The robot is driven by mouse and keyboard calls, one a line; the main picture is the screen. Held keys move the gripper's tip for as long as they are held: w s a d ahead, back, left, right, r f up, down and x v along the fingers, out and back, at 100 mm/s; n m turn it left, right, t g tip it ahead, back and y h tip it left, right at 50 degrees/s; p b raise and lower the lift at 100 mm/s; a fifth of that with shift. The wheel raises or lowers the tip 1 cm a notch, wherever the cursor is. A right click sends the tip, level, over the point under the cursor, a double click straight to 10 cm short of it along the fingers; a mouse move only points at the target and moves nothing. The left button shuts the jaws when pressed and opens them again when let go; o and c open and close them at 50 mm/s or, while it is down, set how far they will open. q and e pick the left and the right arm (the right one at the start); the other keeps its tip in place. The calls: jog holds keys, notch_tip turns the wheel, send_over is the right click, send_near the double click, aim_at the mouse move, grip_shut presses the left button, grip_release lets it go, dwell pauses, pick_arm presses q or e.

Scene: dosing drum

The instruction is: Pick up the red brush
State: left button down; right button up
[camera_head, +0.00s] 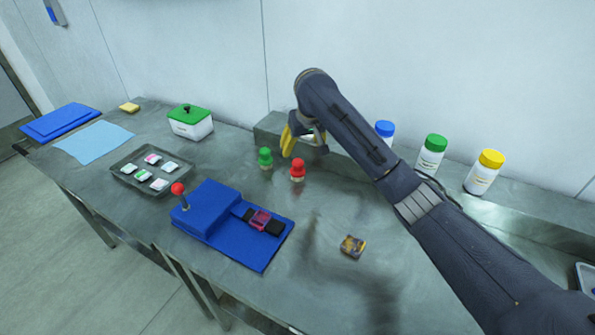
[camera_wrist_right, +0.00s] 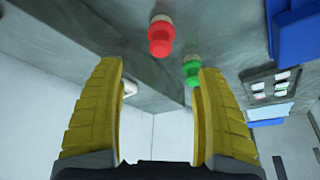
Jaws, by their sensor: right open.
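The red brush (camera_head: 297,169), with a round red handle and a pale base, stands upright on the grey metal table. In the right wrist view the red brush (camera_wrist_right: 160,38) appears beyond the fingertips, near the top of the picture. A similar green brush (camera_head: 265,158) stands to its left, and it also shows in the right wrist view (camera_wrist_right: 191,72). My right gripper (camera_head: 304,145), with yellow fingers, is behind and above the red brush, close to the back ledge. In the right wrist view my right gripper (camera_wrist_right: 160,80) is open with nothing between its fingers. My left gripper is not in view.
A blue device (camera_head: 213,207) with a red-knobbed lever stands front left. Behind it are a tray (camera_head: 123,171) with small packets and a green-lidded white box (camera_head: 191,125). Bottles with blue (camera_head: 385,128), green (camera_head: 432,157) and yellow (camera_head: 484,172) caps line the back ledge. A small patterned block (camera_head: 353,246) lies in front.

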aim_at(297, 167)
jog(key=x, duration=1.4)
jog(key=shift+f, duration=0.15)
jog(key=shift+c, duration=0.2)
jog(key=c, duration=1.2)
